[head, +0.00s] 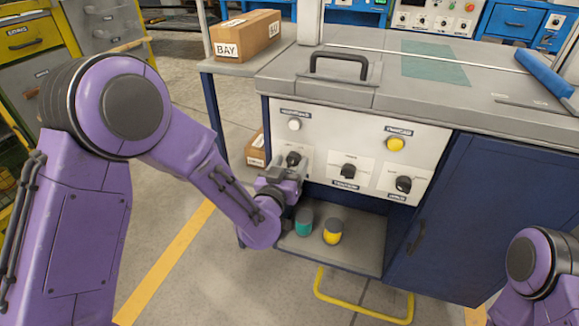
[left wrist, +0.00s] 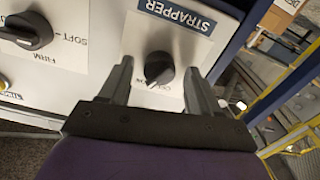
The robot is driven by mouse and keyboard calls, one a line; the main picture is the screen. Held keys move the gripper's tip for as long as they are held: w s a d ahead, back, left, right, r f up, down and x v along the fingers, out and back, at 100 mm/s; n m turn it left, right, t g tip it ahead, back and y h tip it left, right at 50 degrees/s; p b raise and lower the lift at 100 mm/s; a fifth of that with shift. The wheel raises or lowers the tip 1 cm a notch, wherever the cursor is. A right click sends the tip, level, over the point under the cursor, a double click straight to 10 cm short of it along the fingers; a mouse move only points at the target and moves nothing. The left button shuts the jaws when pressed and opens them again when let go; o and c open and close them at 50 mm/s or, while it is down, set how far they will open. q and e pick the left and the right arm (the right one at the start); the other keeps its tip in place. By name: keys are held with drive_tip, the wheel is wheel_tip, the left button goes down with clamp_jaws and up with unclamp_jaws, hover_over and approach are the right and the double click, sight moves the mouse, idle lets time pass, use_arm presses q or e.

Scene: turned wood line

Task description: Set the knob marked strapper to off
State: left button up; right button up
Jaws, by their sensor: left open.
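The black strapper knob (left wrist: 160,68) is on a white plate of the panel, under a label (left wrist: 180,14) reading STRAPPER in the left wrist view. A light mark on the knob points toward the lower left there. Small lettering beside it is only partly legible. My left gripper (left wrist: 157,66) is open, one finger on each side of the knob. Visible gaps separate the fingers from it. My right gripper is out of view.
Other black knobs (head: 348,170) (head: 403,184), a white button (head: 294,124) and a yellow button (head: 396,144) share the panel. Below, a shelf (head: 350,258) holds teal (head: 304,221) and yellow (head: 333,232) items. A black handle (head: 339,57) stands on the worktop above.

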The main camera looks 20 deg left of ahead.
use_arm(q)
drive_tip(key=c, duration=1)
drive_tip(key=shift+c, duration=0.2)
drive_tip(key=n+p, duration=0.1)
drive_tip(key=n, duration=0.4)
drive_tip(key=n+p, duration=0.1)
drive_tip(key=n, duration=0.3)
drive_tip(key=shift+a, duration=0.1)
drive_tip(key=shift+n, duration=1.4)
